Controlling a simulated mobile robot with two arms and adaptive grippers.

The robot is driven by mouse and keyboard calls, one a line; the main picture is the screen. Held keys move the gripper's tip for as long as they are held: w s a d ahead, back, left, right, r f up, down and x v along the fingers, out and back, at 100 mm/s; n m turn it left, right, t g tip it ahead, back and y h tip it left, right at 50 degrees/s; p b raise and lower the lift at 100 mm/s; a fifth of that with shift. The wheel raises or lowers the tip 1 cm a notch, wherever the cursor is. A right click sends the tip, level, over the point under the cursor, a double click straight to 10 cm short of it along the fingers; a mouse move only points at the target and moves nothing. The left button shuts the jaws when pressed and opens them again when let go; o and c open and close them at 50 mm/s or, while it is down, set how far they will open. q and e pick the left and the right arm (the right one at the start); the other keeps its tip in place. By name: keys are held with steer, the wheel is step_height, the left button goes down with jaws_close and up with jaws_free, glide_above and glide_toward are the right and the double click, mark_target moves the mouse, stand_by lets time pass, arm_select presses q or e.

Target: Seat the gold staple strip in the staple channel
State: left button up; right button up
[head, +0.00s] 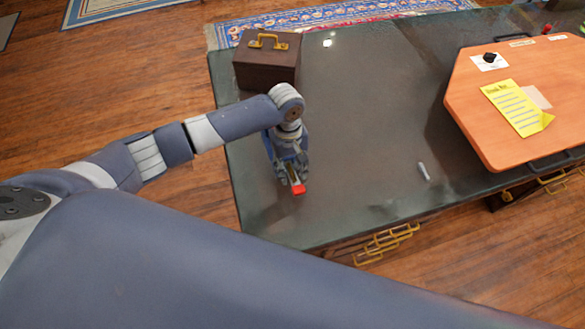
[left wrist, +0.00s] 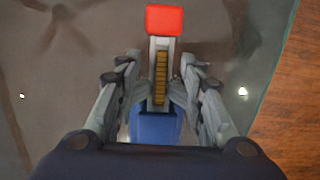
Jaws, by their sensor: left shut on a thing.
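My left gripper (head: 291,176) points down over the near left part of the dark table. In the left wrist view its fingers (left wrist: 161,88) close in from both sides around the gold staple strip (left wrist: 161,78). The strip lies lengthwise along the pale grey staple channel (left wrist: 158,46); I cannot tell whether it rests in it or just above. The channel has a red block (left wrist: 165,19) at its far end, also in the head view (head: 298,188), and a blue body (left wrist: 156,127) at the near end. The fingers hide part of the channel's sides. My right gripper is out of view.
A brown case (head: 266,65) with a gold handle stands behind my left wrist. A small grey cylinder (head: 424,172) lies to the right on the table (head: 350,120). An orange board (head: 475,105) with a yellow note (head: 516,108) is far right. The table's middle is clear.

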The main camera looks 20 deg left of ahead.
mark_target(289, 165)
arm_select(q)
step_height(289, 165, up, 13)
steer(key=w+a+b, duration=0.1)
steer(key=shift+w+a, duration=0.25)
steer(key=shift+w, duration=0.15)
steer(key=shift+f, duration=0.1)
stand_by(0.3)
